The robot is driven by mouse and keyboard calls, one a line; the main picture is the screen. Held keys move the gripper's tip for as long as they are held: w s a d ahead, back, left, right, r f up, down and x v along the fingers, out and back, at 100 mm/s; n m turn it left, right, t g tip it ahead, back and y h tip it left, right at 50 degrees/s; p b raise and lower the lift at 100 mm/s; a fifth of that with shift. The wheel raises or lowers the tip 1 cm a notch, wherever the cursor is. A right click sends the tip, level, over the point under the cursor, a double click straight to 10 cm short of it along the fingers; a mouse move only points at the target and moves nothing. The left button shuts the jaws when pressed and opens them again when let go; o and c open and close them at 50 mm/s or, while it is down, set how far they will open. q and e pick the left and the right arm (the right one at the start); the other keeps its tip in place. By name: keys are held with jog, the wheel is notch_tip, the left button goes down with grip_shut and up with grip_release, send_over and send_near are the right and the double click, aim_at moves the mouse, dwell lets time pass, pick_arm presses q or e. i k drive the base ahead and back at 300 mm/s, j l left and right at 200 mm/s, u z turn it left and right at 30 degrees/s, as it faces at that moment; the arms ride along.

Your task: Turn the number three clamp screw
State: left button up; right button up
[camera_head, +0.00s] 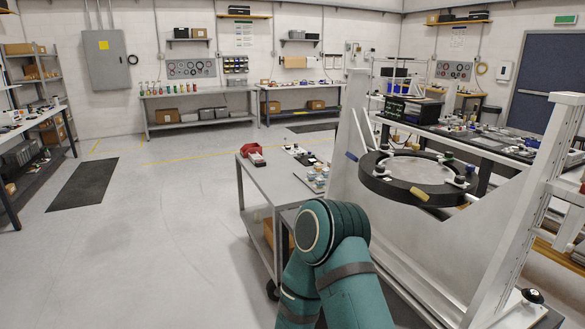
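The mirror fixture is a thick black ring (397,190) around a pale round mirror (420,171), held nearly level in a white frame (510,215) at the right. Several small clamp screws with dark knobs sit around the ring, such as one at the front right (459,181) and one at the back left (384,148). Tan handles stick out from the ring, one at the front (420,193). No numbers are readable, so I cannot tell which screw is number three. A teal arm of mine bends up at the bottom middle, left of the fixture; neither gripper shows.
A grey cart (275,184) with a red bin (253,151) and small parts stands left of the fixture. A bench (465,140) with equipment is behind it. The floor at the left is open, with a dark mat (84,185).

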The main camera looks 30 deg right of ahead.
aim_at(379, 170)
jog(key=i+z, duration=0.25)
jog(key=z, duration=0.15)
jog(key=i+j+z, duration=0.15)
jog(key=z, duration=0.25)
jog(key=i+j+z, duration=0.2)
jog(key=i+z, duration=0.2)
